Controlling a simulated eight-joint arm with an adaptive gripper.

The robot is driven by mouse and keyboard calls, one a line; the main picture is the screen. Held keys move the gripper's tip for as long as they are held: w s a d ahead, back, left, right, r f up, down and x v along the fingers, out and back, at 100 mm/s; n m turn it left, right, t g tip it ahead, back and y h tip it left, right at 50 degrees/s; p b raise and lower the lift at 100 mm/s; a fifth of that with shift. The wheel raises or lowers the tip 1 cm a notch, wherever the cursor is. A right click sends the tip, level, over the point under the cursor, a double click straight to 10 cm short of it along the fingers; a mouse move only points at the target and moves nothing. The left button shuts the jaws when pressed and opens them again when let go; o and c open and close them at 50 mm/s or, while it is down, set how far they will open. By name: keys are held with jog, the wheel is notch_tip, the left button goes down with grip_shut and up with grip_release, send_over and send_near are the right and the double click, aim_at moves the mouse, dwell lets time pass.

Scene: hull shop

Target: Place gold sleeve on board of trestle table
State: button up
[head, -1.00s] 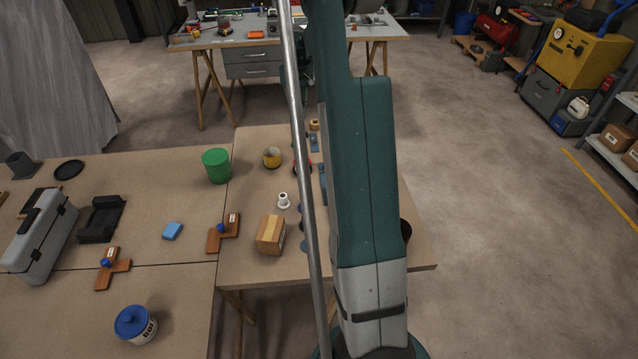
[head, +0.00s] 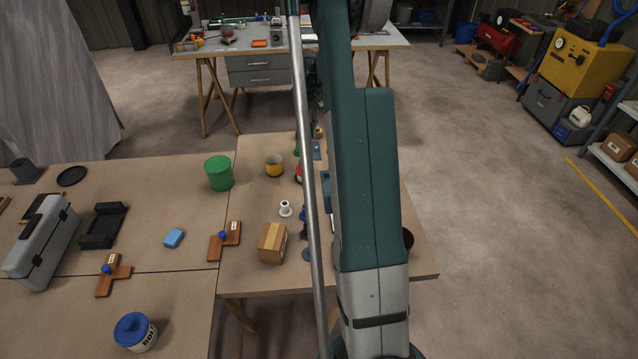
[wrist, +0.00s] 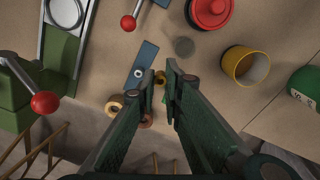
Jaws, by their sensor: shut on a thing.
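My gripper (wrist: 162,78) shows in the wrist view with its two dark green fingers closed in on a small gold sleeve (wrist: 160,77) between the tips. Only part of the sleeve shows. The gripper is above the brown board of the trestle table (wrist: 215,110), near its edge; the exact height is hard to tell. In the head view my arm and a metal pole hide the sleeve and the fingertips; the same board shows there (head: 250,185).
Near the gripper are a blue-grey plate (wrist: 140,65), a wooden ring (wrist: 114,105), a yellow cup (wrist: 245,67), a red lidded pot (wrist: 210,10) and red-knobbed levers (wrist: 45,102). A green can (head: 219,173) and a cardboard box (head: 272,243) stand left of my arm.

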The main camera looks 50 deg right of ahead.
send_over(310, 158)
jog(key=shift+f+b, duration=0.45)
jog(key=shift+f, duration=2.6)
jog(key=shift+f, duration=1.9)
jog(key=shift+f+b, duration=0.15)
jog(key=shift+b, duration=0.25)
jog(key=o, duration=0.5)
jog(key=shift+c, duration=0.2)
notch_tip(310, 158, up, 12)
jog(key=shift+r+p, duration=0.2)
jog(key=shift+p, duration=0.7)
